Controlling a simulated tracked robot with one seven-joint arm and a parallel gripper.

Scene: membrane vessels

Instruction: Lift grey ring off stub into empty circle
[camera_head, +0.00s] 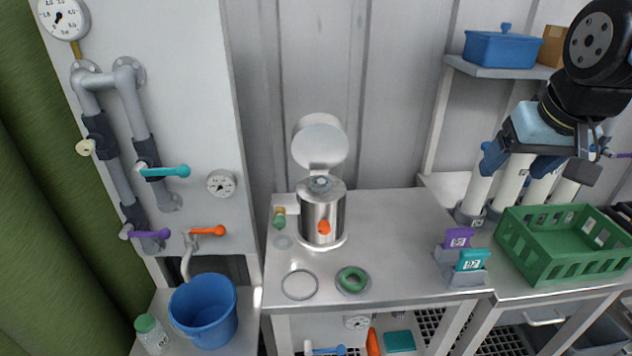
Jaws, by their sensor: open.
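A steel vessel (322,216) stands on the grey table with its round lid (319,146) swung up. A small blue-grey ring (320,184) sits at the top of the vessel, seemingly around a stub; the detail is too small to be sure. An empty circle (299,285) is outlined on the table in front of the vessel. To its right, a green ring (352,280) lies inside another grey circle. My gripper (537,166) is open at the upper right, in front of white pipes, far from the vessel and apparently empty.
A holder with purple (458,237) and teal (472,260) tags stands at the table's right. A green crate (565,245) is farther right. A blue bucket (204,310) stands left. The table between vessel and tags is clear.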

